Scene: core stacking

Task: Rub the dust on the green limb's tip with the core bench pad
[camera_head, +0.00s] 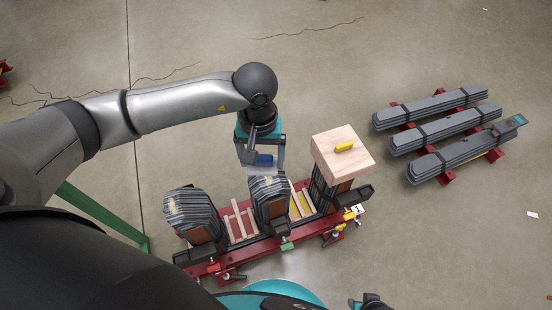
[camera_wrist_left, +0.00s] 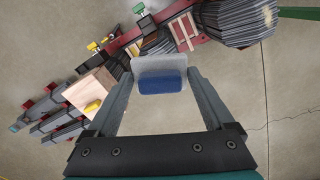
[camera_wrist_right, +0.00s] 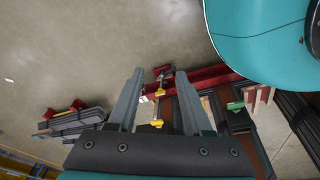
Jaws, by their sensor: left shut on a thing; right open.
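The core bench pad, a pale plate with a blue grip (camera_head: 264,160), is held between the fingers of my left gripper (camera_head: 261,164). Its blue grip (camera_wrist_left: 162,83) also shows in the left wrist view. The middle limb (camera_head: 268,198), a dark laminated stack, has a green clamp (camera_head: 287,245) at its foot. The pad is at or just above this limb's far upper end; I cannot tell if they touch. Pale marks show on its tip, partly covered by the pad. My right gripper (camera_wrist_right: 160,92) is open and empty, low at the right.
The left limb (camera_head: 190,212) has a tan patch on its tip. The right limb carries a wooden block (camera_head: 345,165) with a yellow grip, close to my left gripper. A red frame (camera_head: 255,250) bears the limbs. Grey lamination stacks (camera_head: 430,105) lie at right; floor between is clear.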

